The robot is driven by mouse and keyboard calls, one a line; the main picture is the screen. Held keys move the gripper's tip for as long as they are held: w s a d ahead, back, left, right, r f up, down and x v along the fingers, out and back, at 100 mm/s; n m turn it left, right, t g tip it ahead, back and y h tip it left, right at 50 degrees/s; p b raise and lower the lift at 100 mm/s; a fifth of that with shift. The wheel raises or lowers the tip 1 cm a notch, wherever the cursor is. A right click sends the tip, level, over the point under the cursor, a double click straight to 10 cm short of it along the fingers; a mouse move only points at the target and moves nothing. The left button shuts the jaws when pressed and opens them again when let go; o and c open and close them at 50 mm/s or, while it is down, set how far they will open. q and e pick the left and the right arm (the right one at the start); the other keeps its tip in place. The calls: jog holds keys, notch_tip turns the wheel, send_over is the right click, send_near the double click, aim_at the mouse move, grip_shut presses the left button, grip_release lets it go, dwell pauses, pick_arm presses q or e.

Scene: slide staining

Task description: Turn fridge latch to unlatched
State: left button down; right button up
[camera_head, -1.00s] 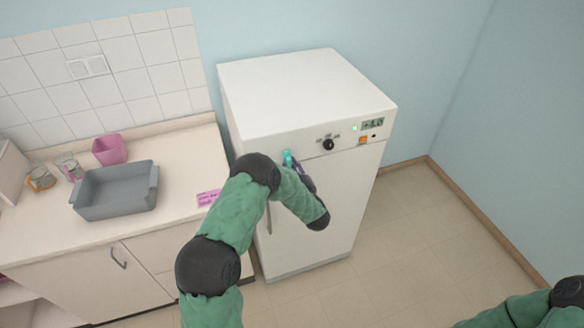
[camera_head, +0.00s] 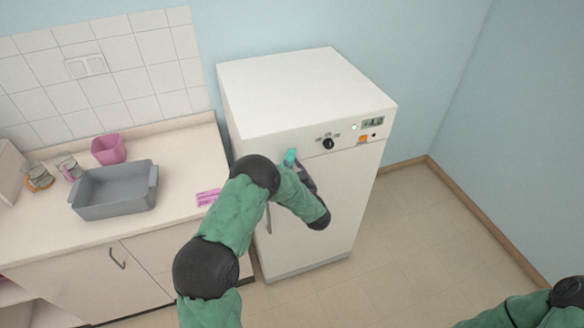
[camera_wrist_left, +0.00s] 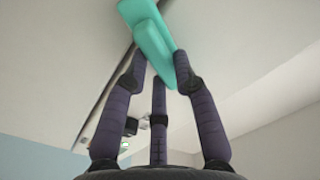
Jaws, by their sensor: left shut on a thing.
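The fridge (camera_head: 320,215) is a white cabinet with its door shut. Its teal latch (camera_head: 290,157) sits at the upper left of the front, just below the control panel. My left gripper (camera_head: 298,171) is at the latch, partly hidden behind my own forearm. In the left wrist view the latch (camera_wrist_left: 150,32) is a teal handle lying over the door seam, and the fingers of my left gripper (camera_wrist_left: 159,68) close around its lower end. The latch's exact angle is hard to judge. My right gripper is out of view; only part of that arm shows at the lower right.
A counter (camera_head: 165,225) stands left of the fridge, with a grey tray (camera_head: 115,205), a pink container (camera_head: 108,149) and glass mugs. A black knob (camera_head: 328,144) is right of the latch. The floor (camera_head: 385,255) right of the fridge is clear.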

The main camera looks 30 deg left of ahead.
pick_arm(q)
jog(key=m, duration=0.4)
jog(key=m+p, duration=0.1)
jog(key=m, duration=0.3)
jog(key=f+m, duration=0.1)
jog(key=m, duration=0.3)
jog(key=shift+m, duration=0.3)
dwell(0.4)
jog(key=c, duration=1)
grip_release()
jog(key=v, duration=1.2)
